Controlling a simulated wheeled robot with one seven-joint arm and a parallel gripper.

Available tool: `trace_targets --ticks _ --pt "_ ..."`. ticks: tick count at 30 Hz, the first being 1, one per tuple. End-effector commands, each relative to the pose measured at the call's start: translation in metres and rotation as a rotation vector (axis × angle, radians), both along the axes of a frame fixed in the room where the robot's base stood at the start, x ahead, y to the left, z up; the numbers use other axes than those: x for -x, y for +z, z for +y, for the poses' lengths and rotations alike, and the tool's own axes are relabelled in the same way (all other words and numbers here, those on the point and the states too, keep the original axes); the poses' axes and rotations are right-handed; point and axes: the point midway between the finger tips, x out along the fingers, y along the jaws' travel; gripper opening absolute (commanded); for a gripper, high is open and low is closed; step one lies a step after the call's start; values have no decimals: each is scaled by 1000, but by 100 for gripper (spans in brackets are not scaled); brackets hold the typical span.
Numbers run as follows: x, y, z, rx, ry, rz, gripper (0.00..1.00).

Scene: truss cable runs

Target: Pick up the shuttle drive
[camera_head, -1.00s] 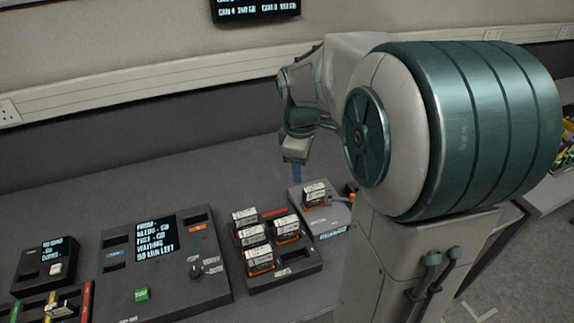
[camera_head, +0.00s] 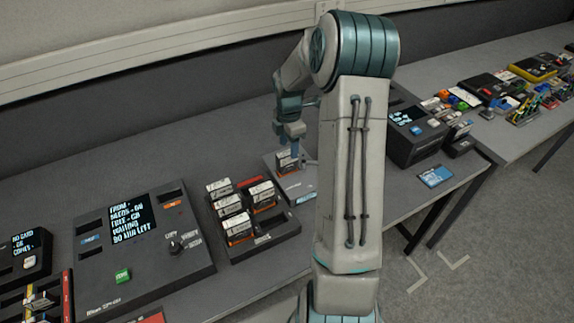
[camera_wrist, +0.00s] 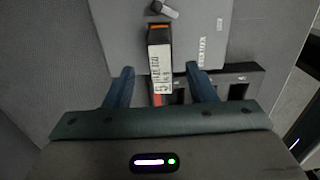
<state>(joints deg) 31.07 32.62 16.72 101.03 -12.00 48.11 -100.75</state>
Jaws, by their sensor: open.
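A drive with a white label and orange end (camera_wrist: 160,65), likely the shuttle drive, stands in a grey dock (camera_wrist: 207,20). In the head view this drive (camera_head: 287,161) is partly covered by my gripper (camera_head: 293,148), which is just above it. In the wrist view my gripper (camera_wrist: 158,74) is open, with one blue finger on each side of the drive. A gap shows on both sides, and I cannot tell how far down the fingers reach. The label is too small to read.
A black rack (camera_head: 268,243) with several similar drives stands left of the dock. A console with a screen (camera_head: 131,217) is farther left. A dark unit (camera_head: 417,150) stands right of my arm. A second table with clutter (camera_head: 520,90) is at the far right.

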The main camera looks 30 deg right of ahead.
Motion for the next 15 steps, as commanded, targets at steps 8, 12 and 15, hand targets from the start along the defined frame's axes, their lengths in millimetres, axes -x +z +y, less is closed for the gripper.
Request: trace_targets --ticks 8,12,15 --pt "1 -22 2 -1 2 3 51" --pt "2 -41 6 -1 1 4 51" --pt "1 -56 6 -1 0 2 51"
